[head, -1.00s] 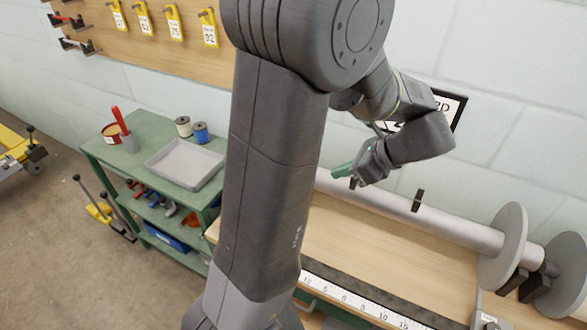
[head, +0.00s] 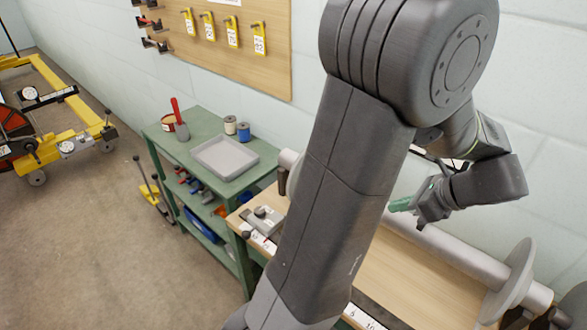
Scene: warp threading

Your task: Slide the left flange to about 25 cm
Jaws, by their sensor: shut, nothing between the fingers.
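The grey beam tube (head: 455,248) lies along the bench, with one large grey flange disc (head: 512,280) near its right end. The left end of the tube (head: 290,158) shows left of my arm. A white number scale (head: 360,316) runs along the front of the bench, partly hidden by my arm. My gripper (head: 398,205), with green fingertips, is shut and empty. In the picture it is just above and left of the visible tube; I cannot tell whether it touches.
A green cart (head: 165,140) with a grey tray (head: 224,157) and spools stands left of the bench. A grey block (head: 262,220) sits on the bench's left end.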

